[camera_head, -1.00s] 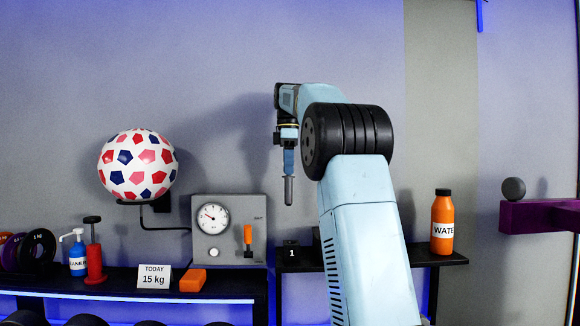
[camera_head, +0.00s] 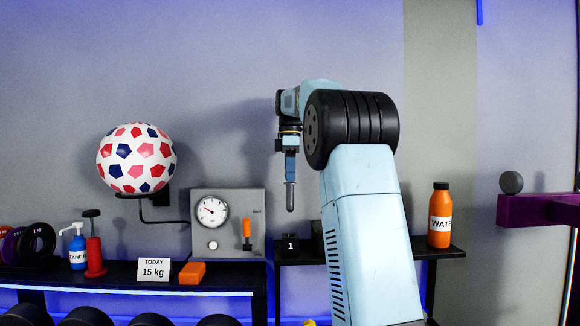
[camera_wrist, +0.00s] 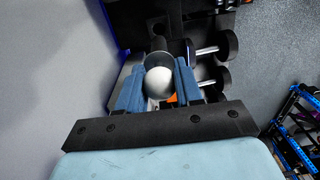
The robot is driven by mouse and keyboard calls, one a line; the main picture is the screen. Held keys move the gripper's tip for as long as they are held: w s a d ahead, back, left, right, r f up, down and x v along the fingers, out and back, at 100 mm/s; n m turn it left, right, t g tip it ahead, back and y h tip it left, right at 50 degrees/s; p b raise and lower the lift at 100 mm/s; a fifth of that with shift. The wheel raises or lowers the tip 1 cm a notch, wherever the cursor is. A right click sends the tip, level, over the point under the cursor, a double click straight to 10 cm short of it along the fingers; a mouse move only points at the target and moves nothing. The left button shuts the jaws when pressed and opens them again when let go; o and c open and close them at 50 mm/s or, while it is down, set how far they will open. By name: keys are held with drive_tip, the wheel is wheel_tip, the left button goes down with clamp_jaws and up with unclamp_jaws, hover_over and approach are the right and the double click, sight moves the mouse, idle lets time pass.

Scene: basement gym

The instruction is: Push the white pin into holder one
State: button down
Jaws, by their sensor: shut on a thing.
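My gripper (camera_head: 290,152) points straight down and is shut on the white pin (camera_head: 290,194), which hangs upright and looks greyish in the head view. In the wrist view its pale rounded end (camera_wrist: 158,83) shows between the two blue fingers. Holder one (camera_head: 290,246), a small black block with a white "1" label, stands on the right-hand shelf. In the head view the pin's lower tip is above the holder and in line with it, with a visible gap. The holder's opening cannot be made out.
A grey gauge panel (camera_head: 227,223) with an orange lever stands left of the holder. An orange water bottle (camera_head: 441,216) stands at the shelf's right. A dark object (camera_head: 318,237) sits close behind holder one, partly hidden by my arm. A patterned ball (camera_head: 136,160) rests on a wall bracket.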

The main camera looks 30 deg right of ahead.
sight(290, 211)
drive_tip(key=shift+f, duration=6.1)
drive_tip(key=c, duration=0.7)
unclamp_jaws()
drive_tip(key=shift+o, duration=0.2)
wheel_tip(290, 211, up, 13)
drive_tip(key=shift+w+r, duration=0.1)
drive_tip(key=shift+r, duration=0.25)
